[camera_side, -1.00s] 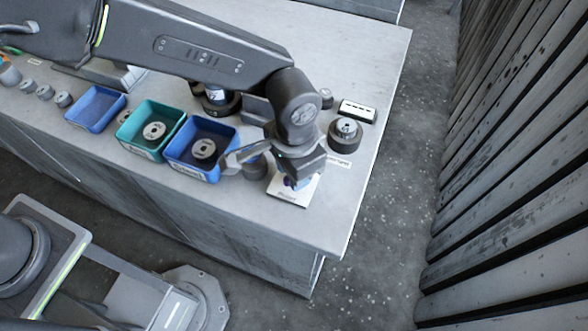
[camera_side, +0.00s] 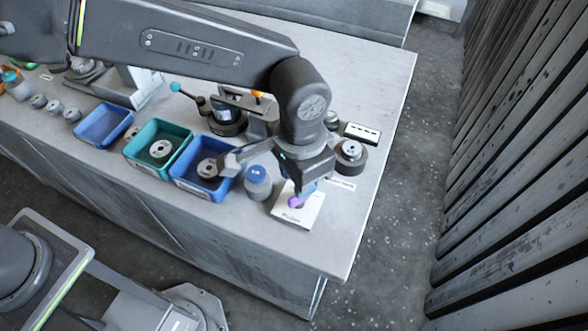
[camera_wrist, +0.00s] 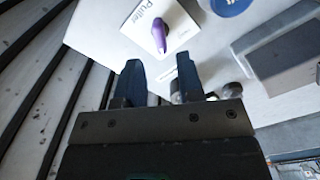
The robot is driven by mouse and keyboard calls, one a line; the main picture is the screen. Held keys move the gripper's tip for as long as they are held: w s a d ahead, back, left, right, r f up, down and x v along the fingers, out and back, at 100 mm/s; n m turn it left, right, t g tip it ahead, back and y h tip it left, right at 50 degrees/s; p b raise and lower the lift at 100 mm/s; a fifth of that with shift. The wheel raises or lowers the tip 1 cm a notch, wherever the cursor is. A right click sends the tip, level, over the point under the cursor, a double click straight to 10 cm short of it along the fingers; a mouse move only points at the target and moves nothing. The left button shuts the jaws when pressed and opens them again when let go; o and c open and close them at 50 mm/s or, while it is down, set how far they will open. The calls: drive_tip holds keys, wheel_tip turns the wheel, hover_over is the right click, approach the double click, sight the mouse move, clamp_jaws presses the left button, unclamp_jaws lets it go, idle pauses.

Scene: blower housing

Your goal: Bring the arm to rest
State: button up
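My gripper (camera_side: 304,182) hangs over the right end of the bench. In the wrist view its two dark fingers (camera_wrist: 161,66) are spread, with an empty gap between them. A purple tool (camera_wrist: 160,34) lies on a white card marked "Puller" (camera_wrist: 140,15), just beyond the fingertips and apart from them there. In the side view the purple tool (camera_side: 295,202) shows on the white card (camera_side: 303,215) just below the fingers, which hide part of it.
A blue-topped jar (camera_side: 257,182) stands close left of the gripper. Blue (camera_side: 186,186) and teal (camera_side: 140,166) bins sit further left. A dark round part (camera_side: 350,157) and a white block (camera_side: 363,132) are to the right. The bench front edge is near.

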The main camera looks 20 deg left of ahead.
drive_tip(key=a+r+n+t+h, duration=0.1)
drive_tip(key=a+r+n, duration=0.1)
drive_tip(key=a+r, duration=0.65)
drive_tip(key=a+r+n+t, duration=0.15)
drive_tip(key=a+r, duration=0.35)
drive_tip(key=a, duration=0.6)
drive_tip(key=s+a+n+t+y, duration=0.1)
drive_tip(key=s+a+n+t, duration=0.2)
drive_tip(key=s+a, duration=0.9)
drive_tip(key=shift+a+r, duration=0.45)
drive_tip(key=shift+a, duration=0.15)
drive_tip(key=shift+n, duration=0.25)
